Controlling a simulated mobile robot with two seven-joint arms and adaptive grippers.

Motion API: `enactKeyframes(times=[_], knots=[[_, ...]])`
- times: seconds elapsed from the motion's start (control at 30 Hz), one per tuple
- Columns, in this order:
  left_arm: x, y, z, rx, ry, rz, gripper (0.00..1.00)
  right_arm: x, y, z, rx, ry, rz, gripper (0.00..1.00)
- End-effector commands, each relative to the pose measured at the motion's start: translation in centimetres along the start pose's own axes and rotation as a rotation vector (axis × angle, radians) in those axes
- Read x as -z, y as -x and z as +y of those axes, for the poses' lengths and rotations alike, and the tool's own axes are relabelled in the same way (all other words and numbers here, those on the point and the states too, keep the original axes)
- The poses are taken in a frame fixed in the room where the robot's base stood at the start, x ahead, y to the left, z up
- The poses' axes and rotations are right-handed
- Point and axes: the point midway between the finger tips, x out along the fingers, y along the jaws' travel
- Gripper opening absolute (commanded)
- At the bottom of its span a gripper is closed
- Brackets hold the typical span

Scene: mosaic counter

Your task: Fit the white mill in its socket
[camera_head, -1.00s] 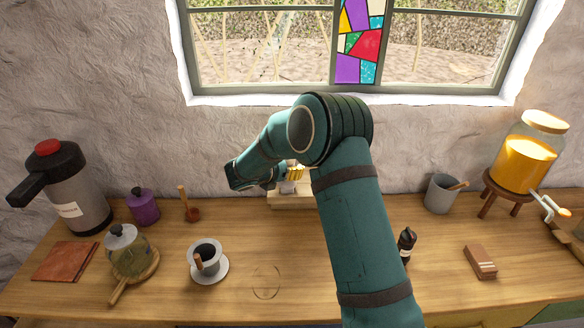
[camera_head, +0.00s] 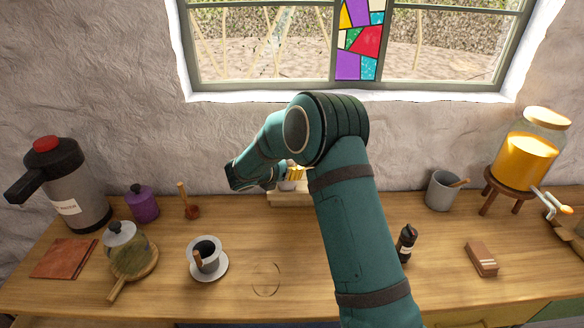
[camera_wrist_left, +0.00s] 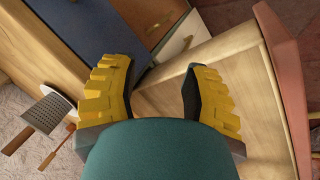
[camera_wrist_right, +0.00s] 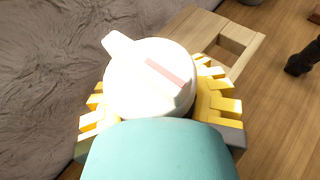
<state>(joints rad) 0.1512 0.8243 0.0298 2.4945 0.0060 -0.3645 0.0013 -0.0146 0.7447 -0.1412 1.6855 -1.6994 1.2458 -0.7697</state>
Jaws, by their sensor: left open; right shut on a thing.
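The white mill (camera_wrist_right: 150,80) fills the middle of the right wrist view, with a knob or crank end at its upper left and a reddish stripe on top. My right gripper (camera_head: 293,173) is shut on it, yellow fingers on both sides. A pale wooden holder (camera_wrist_right: 240,45) with a square opening, which looks like the socket, lies just beyond the mill; it also shows in the head view (camera_head: 290,199). The mill's lower end is hidden, so I cannot tell its height over the holder. My left gripper (camera_wrist_left: 160,72) is open and empty, off the counter.
A dark mill (camera_head: 406,243) stands right of my right arm. A grey cup (camera_head: 441,190), a juice dispenser (camera_head: 528,150) and a brown block (camera_head: 481,260) are further right. A cup on a saucer (camera_head: 222,271) is left. The wall is close behind the holder.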

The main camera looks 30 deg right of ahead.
Motion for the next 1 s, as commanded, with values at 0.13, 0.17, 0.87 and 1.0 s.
enactKeyframes(times=[0.13,0.17,0.87,1.0], knots=[[0.0,-0.03,-0.02,0.0,0.0,0.0,0.47,0.01,-0.03,-0.01,0.0,0.0,-0.001,0.0],[0.0,-0.03,-0.01,0.0,0.0,0.0,0.47,0.0,-0.03,-0.01,0.0,0.0,0.0,0.0],[-0.04,-0.31,-0.12,0.0,0.0,0.0,0.47,0.38,-0.17,0.0,0.0,-0.001,0.0,0.0],[-0.04,-0.31,-0.12,0.0,0.0,0.0,0.47,0.38,-0.17,0.0,0.0,-0.001,0.0,0.73]])
